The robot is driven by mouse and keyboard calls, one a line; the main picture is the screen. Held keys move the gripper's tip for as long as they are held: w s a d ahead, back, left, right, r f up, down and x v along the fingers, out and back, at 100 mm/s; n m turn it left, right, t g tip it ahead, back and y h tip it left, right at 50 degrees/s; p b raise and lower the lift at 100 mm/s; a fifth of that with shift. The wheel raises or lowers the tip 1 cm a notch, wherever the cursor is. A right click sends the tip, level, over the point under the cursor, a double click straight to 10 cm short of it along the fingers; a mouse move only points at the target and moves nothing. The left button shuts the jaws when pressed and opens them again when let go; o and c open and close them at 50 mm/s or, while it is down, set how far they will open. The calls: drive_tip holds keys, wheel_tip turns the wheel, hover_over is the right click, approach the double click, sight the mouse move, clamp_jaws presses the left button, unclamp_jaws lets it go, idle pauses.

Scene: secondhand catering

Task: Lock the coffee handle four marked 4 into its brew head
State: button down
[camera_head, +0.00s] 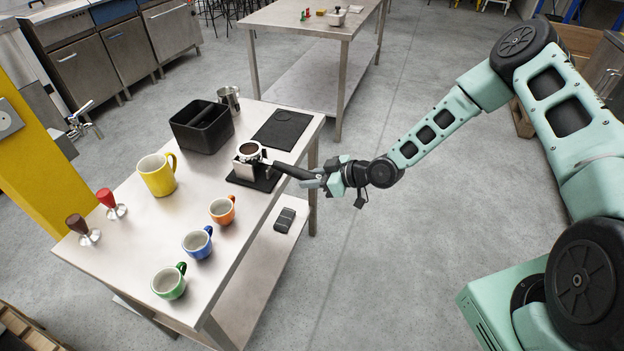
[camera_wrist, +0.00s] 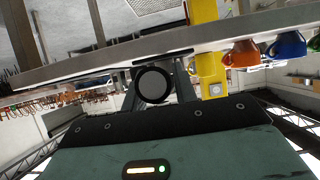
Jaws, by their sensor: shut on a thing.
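A coffee handle with a round metal basket (camera_head: 249,149) and a black grip (camera_head: 290,170) rests on a small metal stand on a black mat (camera_head: 262,181), near the table's right edge. Any number on it is too small to read. My gripper (camera_head: 314,178) is shut on the outer end of the black grip, just beyond the table edge. In the wrist view, the round black end of the grip (camera_wrist: 153,86) shows between my fingers, and the basket is hidden. No brew head can be made out in either view.
The steel table (camera_head: 222,266) also holds a black knock box (camera_head: 202,127), a steel pitcher (camera_head: 229,99), a flat black mat (camera_head: 283,129), a yellow mug (camera_head: 157,175), several small coloured cups (camera_head: 197,243) and two tampers (camera_head: 111,204). Open floor lies to the table's right.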

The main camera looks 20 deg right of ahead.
drive_tip(key=shift+r, duration=0.55)
drive_tip(key=shift+r+p, duration=1.8)
drive_tip(key=shift+r, duration=1.05)
